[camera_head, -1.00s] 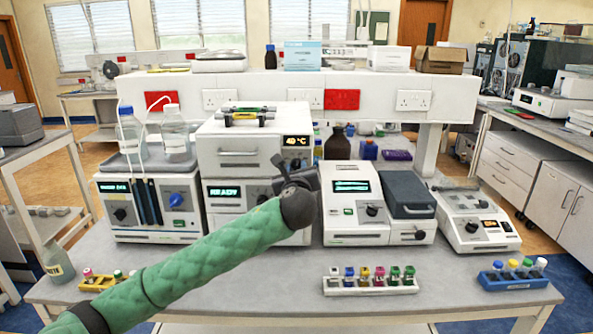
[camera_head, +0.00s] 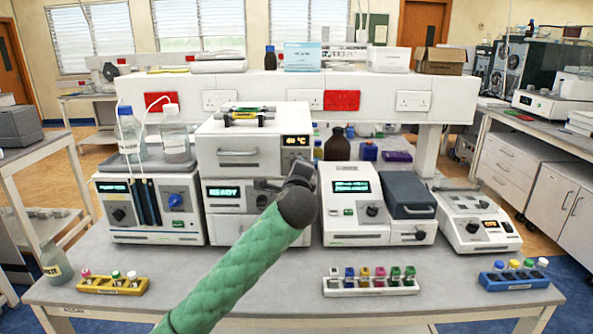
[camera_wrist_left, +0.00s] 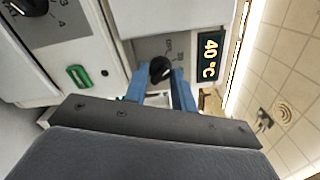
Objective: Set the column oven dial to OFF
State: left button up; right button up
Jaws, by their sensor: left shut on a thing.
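The column oven (camera_head: 238,157) is the white upper box of the middle stack. Its display (camera_head: 296,141) reads 40 °C, and this display also shows in the left wrist view (camera_wrist_left: 208,56). The dark oven dial (camera_wrist_left: 160,69) sits beside the display in the wrist view. My left gripper (camera_wrist_left: 160,78) has its blue fingers on either side of the dial, shut on it. In the head view my left gripper (camera_head: 290,178) covers the dial. My right gripper is not in view.
Below the oven is a unit with a READY display (camera_head: 223,191) and a dark knob. A white instrument (camera_head: 352,205) stands close to the right. Vial racks (camera_head: 371,286) lie along the front of the bench (camera_head: 250,300). Bottles stand on the left unit.

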pick_arm(q)
jog(key=n, duration=0.4)
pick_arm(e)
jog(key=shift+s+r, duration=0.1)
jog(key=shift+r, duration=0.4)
pick_arm(q)
jog(key=shift+n, duration=0.3)
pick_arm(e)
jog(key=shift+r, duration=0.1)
pick_arm(q)
jog(key=o, duration=1)
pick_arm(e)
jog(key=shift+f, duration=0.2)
